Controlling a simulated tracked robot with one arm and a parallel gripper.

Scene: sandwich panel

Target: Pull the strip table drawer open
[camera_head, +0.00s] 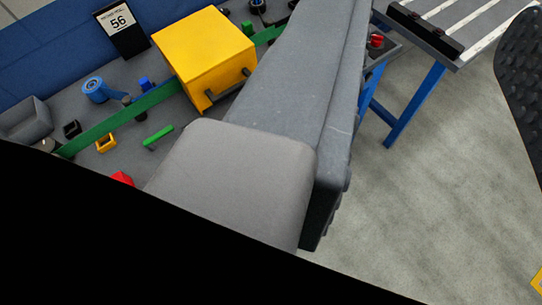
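The strip table (478,20) is at the top right, partly cut off by the frame. Its grey top carries pale strips, and it stands on blue legs (415,102). A dark bar (425,32) runs along its near left edge; I cannot tell whether this is the drawer front or its handle. My gripper (428,110) is open, with a large grey finger in the middle and a dark, studded pad at the right edge. The gripper appears apart from the table. The grey finger hides part of the scene.
A grey bench (62,100) at left holds a yellow box (203,52), a blue tape roll (94,88), a green strip (110,125), a sign reading 56 (118,22) and small parts. A red knob (376,40) sits beside the strip table.

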